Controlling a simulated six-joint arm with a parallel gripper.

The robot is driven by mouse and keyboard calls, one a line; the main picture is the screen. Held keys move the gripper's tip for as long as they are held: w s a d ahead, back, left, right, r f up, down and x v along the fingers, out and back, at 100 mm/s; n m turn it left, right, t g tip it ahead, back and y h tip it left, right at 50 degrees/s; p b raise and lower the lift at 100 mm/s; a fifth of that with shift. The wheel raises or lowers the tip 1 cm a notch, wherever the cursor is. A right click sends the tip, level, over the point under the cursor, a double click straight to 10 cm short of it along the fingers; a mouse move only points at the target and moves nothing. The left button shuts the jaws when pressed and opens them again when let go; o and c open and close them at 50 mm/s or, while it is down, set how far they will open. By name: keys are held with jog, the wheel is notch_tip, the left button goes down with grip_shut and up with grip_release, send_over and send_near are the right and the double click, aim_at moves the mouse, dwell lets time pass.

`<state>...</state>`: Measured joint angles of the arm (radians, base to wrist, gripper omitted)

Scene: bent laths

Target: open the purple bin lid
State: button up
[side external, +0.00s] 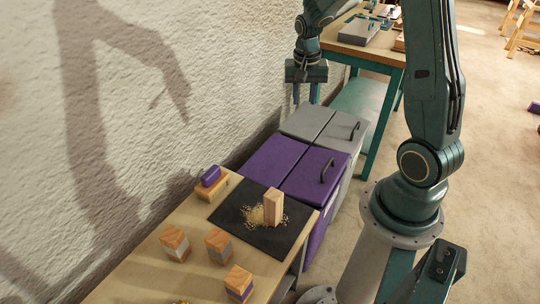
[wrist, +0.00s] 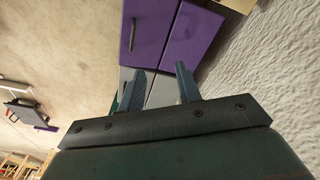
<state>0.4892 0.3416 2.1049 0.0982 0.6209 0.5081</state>
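The purple bin stands beside the low table, and its purple lid (side external: 313,172) lies flat and closed on top. A dark bar handle (side external: 327,170) sits near the lid's right edge. In the wrist view the purple lid (wrist: 149,28) is at the top, with its handle (wrist: 132,34) on the left part. A second purple panel (side external: 270,159) lies between the lid and the wall. My gripper (side external: 306,98) hangs near the wall, above and behind the grey bin, away from the purple lid. Its two fingers (wrist: 160,76) are apart with nothing between them.
A grey bin (side external: 341,127) with its own handle adjoins the purple one. The table (side external: 150,262) holds a black mat (side external: 285,237), an upright wooden block (side external: 273,206) in sawdust, and several striped blocks. A rough wall (side external: 230,60) runs close on the left. A teal workbench (side external: 364,55) stands behind.

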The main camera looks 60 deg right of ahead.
jog(key=shift+s+a+r+n, duration=0.1)
jog(key=shift+a+r+n, duration=0.3)
jog(key=shift+a+r, duration=0.6)
jog(key=shift+d, duration=0.2)
jog(key=m+y, duration=0.1)
jog(key=m, duration=0.6)
send_over(327, 164)
notch_tip(327, 164, down, 18)
jog(key=shift+a, duration=0.1)
jog(key=shift+f, duration=0.2)
jog(key=shift+f, duration=6.75)
grip_shut()
